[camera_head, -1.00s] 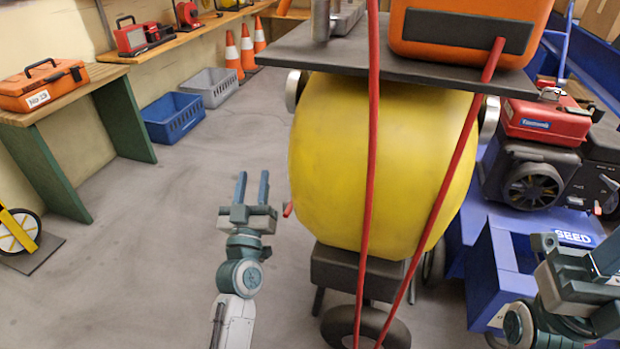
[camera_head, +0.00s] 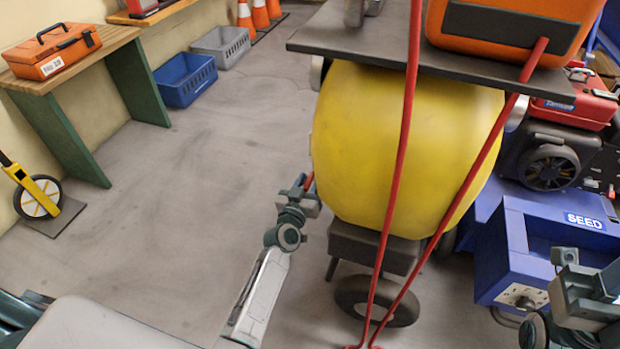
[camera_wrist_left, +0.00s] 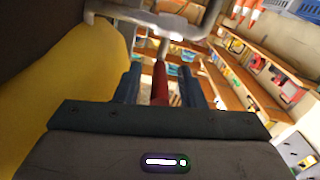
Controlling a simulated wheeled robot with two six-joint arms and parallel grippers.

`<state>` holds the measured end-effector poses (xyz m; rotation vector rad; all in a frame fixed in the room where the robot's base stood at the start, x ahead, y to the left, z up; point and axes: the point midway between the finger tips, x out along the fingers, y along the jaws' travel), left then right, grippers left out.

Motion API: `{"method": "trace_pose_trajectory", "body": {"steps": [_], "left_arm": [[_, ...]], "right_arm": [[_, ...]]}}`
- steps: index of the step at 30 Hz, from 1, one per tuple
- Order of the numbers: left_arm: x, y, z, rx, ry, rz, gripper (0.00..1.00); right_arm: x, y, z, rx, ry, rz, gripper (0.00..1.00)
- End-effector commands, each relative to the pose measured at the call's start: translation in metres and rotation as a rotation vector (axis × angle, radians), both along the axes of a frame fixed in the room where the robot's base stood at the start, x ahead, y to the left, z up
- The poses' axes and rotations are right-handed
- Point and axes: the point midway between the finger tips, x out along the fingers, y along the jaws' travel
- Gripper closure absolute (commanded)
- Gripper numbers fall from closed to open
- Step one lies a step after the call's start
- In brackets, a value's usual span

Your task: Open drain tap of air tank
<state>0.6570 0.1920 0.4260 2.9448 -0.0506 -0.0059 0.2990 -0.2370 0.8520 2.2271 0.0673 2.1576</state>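The air tank is a large yellow drum (camera_head: 360,140) under a dark shelf in the head view. Its drain tap has a small red lever (camera_head: 309,181) at the tank's lower left side. My left gripper (camera_head: 302,185) is at this lever. In the left wrist view the red lever (camera_wrist_left: 160,84) stands between my two fingers (camera_wrist_left: 160,88), with a gap on each side. The left gripper is open. My right gripper (camera_head: 588,275) is at the lower right, away from the tank, partly cut off by the frame edge; its opening is unclear.
Two red bars (camera_head: 400,150) slant down in front of the tank. A wheel (camera_head: 376,300) is below it. A blue seed machine (camera_head: 545,245) stands at the right. The floor left of the tank is clear up to a bench (camera_head: 75,115) with an orange toolbox.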

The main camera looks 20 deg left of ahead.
Motion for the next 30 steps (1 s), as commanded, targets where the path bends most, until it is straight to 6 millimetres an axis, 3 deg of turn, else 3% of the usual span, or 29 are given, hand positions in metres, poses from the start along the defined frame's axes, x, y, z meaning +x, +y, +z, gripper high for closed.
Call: {"method": "trace_pose_trajectory", "body": {"steps": [12, 18, 30], "left_arm": [[0.0099, -0.0003, 0.0003, 0.0, 0.0, 0.0, 0.64], [0.0097, -0.0004, 0.0003, 0.0, 0.0, 0.0, 1.0], [0.0081, -0.0007, -0.0029, 0.001, -0.001, -0.019, 1.0]], "right_arm": [[0.0, 0.0, 0.0001, 0.0, 0.0, 0.0, 0.64], [0.0, -0.0001, 0.0001, 0.0, 0.0, 0.001, 0.64], [0.0005, 0.0004, -0.0099, -0.002, 0.001, -0.002, 0.64]]}}
